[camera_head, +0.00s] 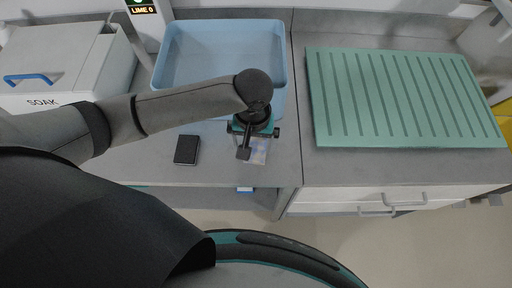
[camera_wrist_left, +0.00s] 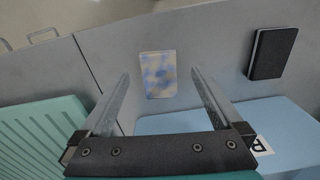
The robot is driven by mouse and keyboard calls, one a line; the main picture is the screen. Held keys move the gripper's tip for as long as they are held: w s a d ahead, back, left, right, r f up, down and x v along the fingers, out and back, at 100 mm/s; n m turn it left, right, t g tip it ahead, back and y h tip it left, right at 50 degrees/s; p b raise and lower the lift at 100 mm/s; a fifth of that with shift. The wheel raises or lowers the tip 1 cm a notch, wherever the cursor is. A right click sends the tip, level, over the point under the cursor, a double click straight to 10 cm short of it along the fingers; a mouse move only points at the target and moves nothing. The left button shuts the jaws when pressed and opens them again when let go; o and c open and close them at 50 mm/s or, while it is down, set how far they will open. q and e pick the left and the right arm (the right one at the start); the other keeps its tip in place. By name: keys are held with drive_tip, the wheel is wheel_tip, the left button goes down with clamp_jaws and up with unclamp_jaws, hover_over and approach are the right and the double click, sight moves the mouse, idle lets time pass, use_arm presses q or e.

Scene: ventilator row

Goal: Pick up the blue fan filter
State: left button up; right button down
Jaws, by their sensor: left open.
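The fan filter is a small flat rectangle with mottled blue and beige patches. It lies on the grey worktop and shows in the left wrist view (camera_wrist_left: 157,82) and, partly covered by my gripper, in the head view (camera_head: 258,152). My left gripper (camera_head: 252,140) is over it. In the left wrist view my left gripper (camera_wrist_left: 161,76) is open, with one finger on each side of the filter and clear space on both sides. The fingers do not visibly touch it; the exact height above it is unclear. My right gripper is not in view.
A black block (camera_head: 187,149) lies left of the filter. A blue tray (camera_head: 280,50) stands behind it. A green ridged mat (camera_head: 404,97) lies on the right counter. A bin marked SOAK (camera_head: 60,85) stands at left. The worktop's front edge is close to the filter.

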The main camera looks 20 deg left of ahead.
sight(255, 158)
use_arm(q)
drive_tip(key=shift+s+d+f+b, duration=0.15)
drive_tip(key=shift+f+b, duration=0.1)
drive_tip(key=shift+f, duration=1.1)
drive_tip(key=shift+s+d+f+b, duration=0.1)
drive_tip(key=shift+f+b, duration=0.1)
drive_tip(key=shift+f, duration=1.15)
drive_tip(key=shift+c, duration=0.4)
drive_tip(key=c, duration=1.2)
drive_tip(key=shift+c, duration=0.2)
